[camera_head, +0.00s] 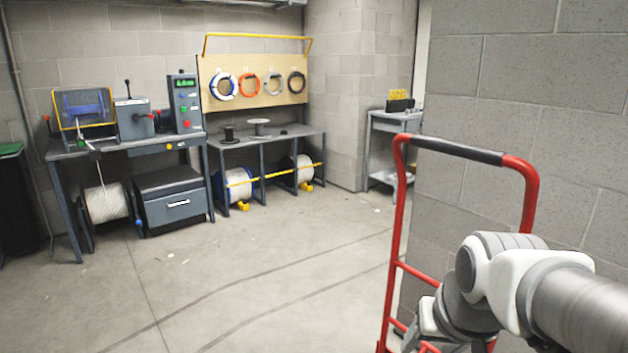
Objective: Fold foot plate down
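A red hand truck (397,220) stands upright at the right, close to the block wall, with a black grip on its top bar. Its foot plate is not visible; the lower part of the truck is cut off by the frame and partly covered by my arm. My arm comes in from the right and reaches down in front of the truck's frame. My gripper (422,336) is at the bottom edge, near the lower red rails. Its fingertips are partly cut off, so I cannot tell whether it is open or touching the truck.
A grey block wall (530,120) rises behind the truck. Workbenches (130,147) with machines and cable spools line the back left. A small grey cart (393,120) stands behind the truck. The concrete floor (250,270) is clear in the middle and left.

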